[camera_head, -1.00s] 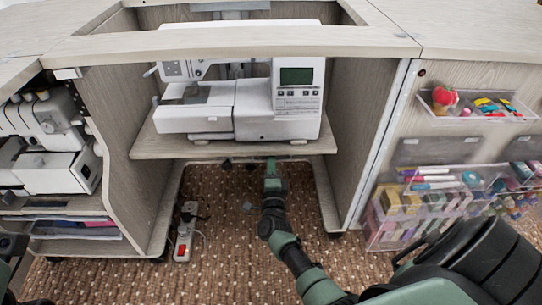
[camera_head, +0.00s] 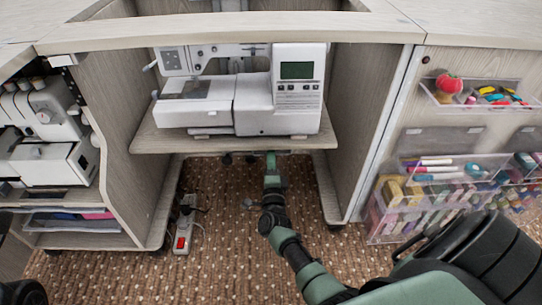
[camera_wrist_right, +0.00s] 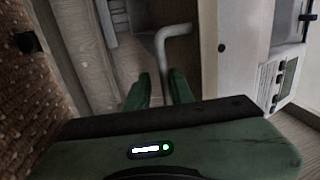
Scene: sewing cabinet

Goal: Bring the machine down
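The white sewing machine (camera_head: 262,104) sits upright on a wooden shelf (camera_head: 165,139) inside the cabinet, below the opening in the top. My right gripper (camera_head: 271,158) is under the shelf's front edge. In the right wrist view my right gripper (camera_wrist_right: 158,88) has its two green fingers apart. A bent grey metal lever (camera_wrist_right: 174,31) reaches down between them. I cannot tell whether the fingers touch it. The machine's side with its screen (camera_wrist_right: 290,78) shows at the right there. The left gripper's fingers are not in view.
A second machine (camera_head: 48,150) stands in the left bay. A power strip (camera_head: 184,232) lies on the carpet by the left panel. Clear bins of sewing supplies (camera_head: 425,200) hang on the right door. The carpet below the shelf is mostly clear.

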